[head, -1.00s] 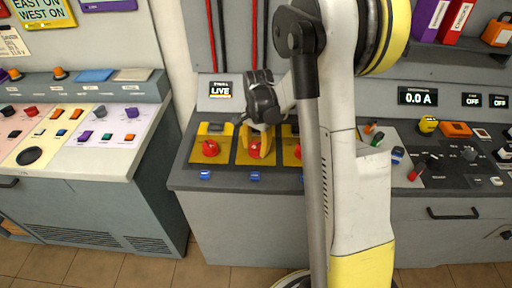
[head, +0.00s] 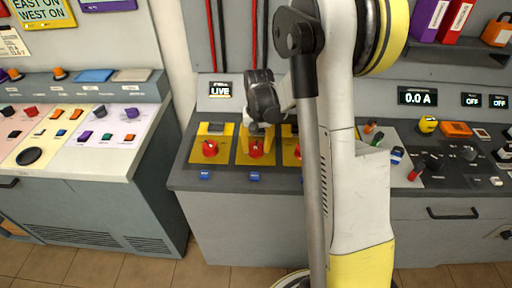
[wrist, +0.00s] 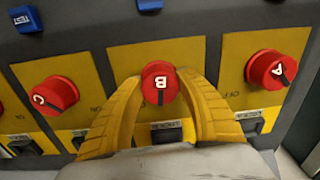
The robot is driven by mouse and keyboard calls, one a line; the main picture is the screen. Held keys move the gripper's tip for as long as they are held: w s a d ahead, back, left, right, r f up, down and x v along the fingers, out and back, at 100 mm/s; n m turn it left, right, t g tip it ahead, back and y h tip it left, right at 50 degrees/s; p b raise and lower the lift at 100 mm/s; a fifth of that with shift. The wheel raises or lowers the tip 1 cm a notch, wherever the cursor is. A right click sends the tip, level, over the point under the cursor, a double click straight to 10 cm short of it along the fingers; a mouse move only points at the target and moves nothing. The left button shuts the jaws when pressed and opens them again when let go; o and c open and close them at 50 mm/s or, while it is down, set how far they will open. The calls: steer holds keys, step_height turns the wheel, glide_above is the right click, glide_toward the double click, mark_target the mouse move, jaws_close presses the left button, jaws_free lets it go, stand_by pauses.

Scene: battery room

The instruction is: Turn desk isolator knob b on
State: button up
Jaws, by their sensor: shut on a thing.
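In the head view, knob B (head: 256,149) shows just below my gripper (head: 256,133). Knob A (wrist: 278,70) is at the right and knob C (wrist: 54,95) at the left of the wrist view, both clear of the fingers. The ON and OFF lettering beside knob B is partly hidden by the fingers.
A display reading LIVE (head: 220,90) stands behind the knobs. Blue buttons (head: 255,176) line the desk's front edge. My arm hides part of the desk to the right. More switches (head: 432,160) lie beyond it. A separate control desk (head: 90,150) stands at the left.

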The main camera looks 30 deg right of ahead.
mark_target(257, 145)
steer(key=n, duration=0.5)
steer(key=shift+n, duration=0.3)
steer(key=n, duration=0.4)
steer(key=shift+n, duration=0.3)
steer(key=o, duration=1.2)
step_height(257, 145, up, 12)
steer(key=shift+d, duration=0.25)
